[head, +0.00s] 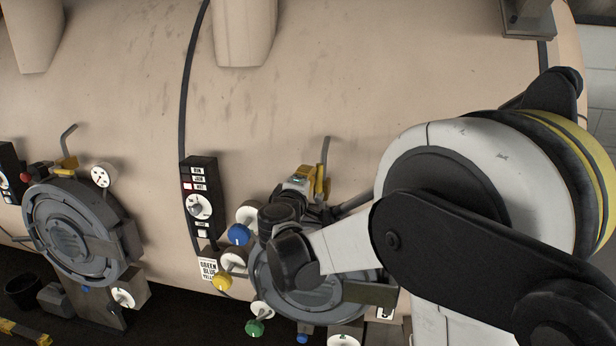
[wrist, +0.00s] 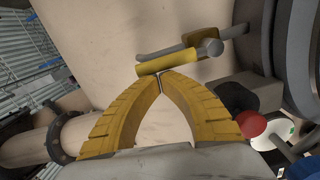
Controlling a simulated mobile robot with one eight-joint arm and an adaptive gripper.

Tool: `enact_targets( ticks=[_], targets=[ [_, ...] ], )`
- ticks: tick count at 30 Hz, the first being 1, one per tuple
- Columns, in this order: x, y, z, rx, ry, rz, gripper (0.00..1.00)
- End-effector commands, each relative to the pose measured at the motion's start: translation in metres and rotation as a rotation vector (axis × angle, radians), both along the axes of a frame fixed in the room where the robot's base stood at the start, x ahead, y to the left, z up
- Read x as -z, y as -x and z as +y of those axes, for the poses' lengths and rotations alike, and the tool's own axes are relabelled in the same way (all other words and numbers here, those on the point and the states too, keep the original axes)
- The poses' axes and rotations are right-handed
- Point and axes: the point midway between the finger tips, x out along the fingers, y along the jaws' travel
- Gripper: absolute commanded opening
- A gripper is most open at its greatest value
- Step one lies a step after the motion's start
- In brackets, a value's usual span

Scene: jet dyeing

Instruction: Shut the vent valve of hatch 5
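The vent valve has a yellow lever (wrist: 168,62) with a rounded grey end, beside a thin grey pipe (wrist: 160,54) and a yellow valve block (wrist: 198,38). The lever lies roughly along the pipe. In the head view the yellow lever (head: 320,182) stands above the right-hand hatch (head: 310,302), partly covered by my arm. No hatch number is readable. My gripper (wrist: 160,77) has its yellow fingertips together, with nothing seen between them. The tips are right at the lever's side; I cannot tell whether they touch it.
A red knob (wrist: 251,124) is close to the right finger. Blue (head: 238,234), yellow (head: 222,283) and green (head: 255,328) knobs surround the hatch's left side. A black control panel (head: 201,205) stands left of them. Another hatch (head: 75,232) is farther left.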

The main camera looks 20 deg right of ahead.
Motion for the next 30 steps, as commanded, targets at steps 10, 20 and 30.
enact_targets(
  ticks=[10, 20, 30],
  targets=[
    [-0.001, 0.007, -0.009, 0.002, -0.103, -0.076, 0.00],
    [0.000, 0.022, -0.029, 0.003, -0.335, -0.246, 0.00],
    [0.009, 0.036, -0.050, 0.002, -0.596, -0.436, 0.00]
  ],
)
